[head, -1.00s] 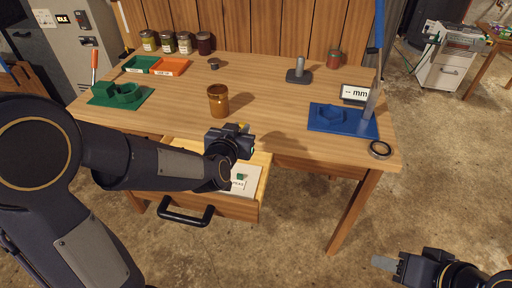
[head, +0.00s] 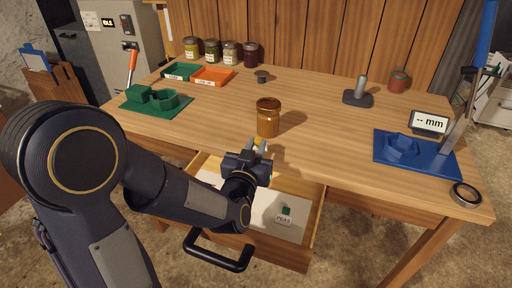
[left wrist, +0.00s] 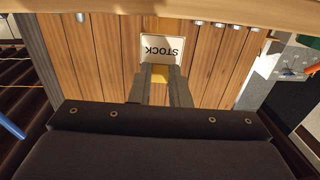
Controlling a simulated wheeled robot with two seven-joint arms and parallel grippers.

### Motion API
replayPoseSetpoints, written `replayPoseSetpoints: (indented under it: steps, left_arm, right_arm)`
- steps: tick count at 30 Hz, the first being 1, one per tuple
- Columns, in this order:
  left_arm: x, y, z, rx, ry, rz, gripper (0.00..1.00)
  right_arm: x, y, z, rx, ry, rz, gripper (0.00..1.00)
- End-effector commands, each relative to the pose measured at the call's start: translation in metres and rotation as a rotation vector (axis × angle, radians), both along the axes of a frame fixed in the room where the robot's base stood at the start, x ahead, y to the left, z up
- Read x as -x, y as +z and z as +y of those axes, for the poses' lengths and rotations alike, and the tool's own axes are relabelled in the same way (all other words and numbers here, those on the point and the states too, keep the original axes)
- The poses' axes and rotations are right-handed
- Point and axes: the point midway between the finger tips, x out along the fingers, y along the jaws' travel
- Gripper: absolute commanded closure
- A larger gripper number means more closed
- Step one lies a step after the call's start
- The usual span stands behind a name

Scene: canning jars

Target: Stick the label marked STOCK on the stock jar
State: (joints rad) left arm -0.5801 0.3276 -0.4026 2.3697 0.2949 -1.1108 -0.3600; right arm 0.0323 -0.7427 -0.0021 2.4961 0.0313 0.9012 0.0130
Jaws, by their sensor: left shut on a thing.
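My left gripper (head: 259,149) is shut on the STOCK label (left wrist: 160,48). In the left wrist view the label is a pale card whose dark lettering reads upside down, beyond the fingertips (left wrist: 163,76), with a yellow piece between them. In the head view the label is mostly hidden by the gripper. An amber-brown jar (head: 268,117) stands upright on the table just beyond the gripper. No label shows on its visible side, and the gripper appears apart from it. My right gripper is not in view.
Below the gripper the open drawer (head: 316,216) holds a PEAS label (head: 284,216). Filled jars (head: 211,50) line the back left. A green holder (head: 156,100) stands left, a blue stand (head: 416,152) and black ring (head: 466,194) right. The table's middle is mostly clear.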

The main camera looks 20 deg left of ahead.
Motion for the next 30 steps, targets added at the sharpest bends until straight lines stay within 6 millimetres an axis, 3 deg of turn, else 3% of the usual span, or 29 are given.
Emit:
replayPoseSetpoints:
  steps: [21, 30]
  left_arm:
    - [-0.048, -0.001, 0.003, 0.000, 0.002, 0.000, 1.00]
    - [-0.057, 0.000, 0.004, 0.000, 0.001, -0.001, 1.00]
  right_arm:
    - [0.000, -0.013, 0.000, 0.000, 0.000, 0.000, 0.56]
    - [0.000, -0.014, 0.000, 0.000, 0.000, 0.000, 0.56]
